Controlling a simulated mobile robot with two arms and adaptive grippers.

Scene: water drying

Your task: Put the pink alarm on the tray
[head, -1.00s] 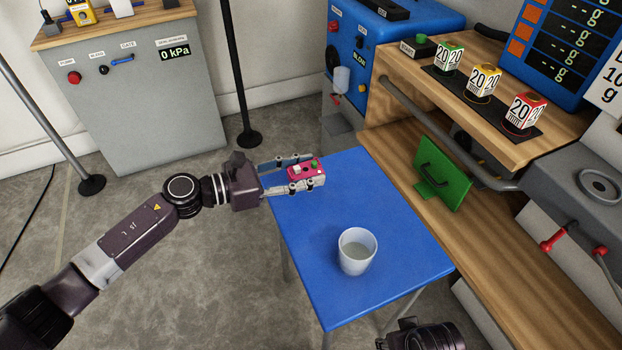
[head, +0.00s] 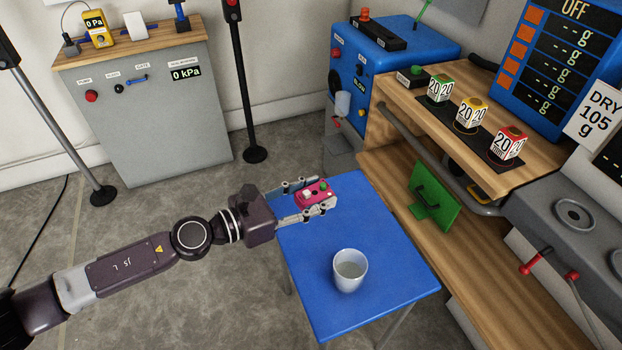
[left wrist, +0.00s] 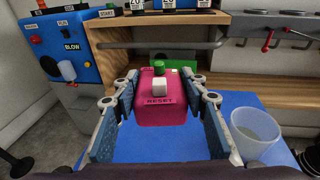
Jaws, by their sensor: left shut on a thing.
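The pink alarm (head: 313,194) is a small box with a green and a white button. In the left wrist view its RESET label (left wrist: 160,101) faces the camera. My left gripper (head: 308,196) is shut on it, with a finger on each side. It holds the alarm over the far left part of the blue table top (head: 375,240). I cannot tell how high above the surface it is. No separate tray can be made out for certain; the blue top is the flat surface below. My right gripper is not in view.
A white cup (head: 350,270) stands on the blue top and shows at the right in the left wrist view (left wrist: 255,130). A wooden bench (head: 480,245) with a green plate (head: 434,197) runs along the right. The blue top's middle is clear.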

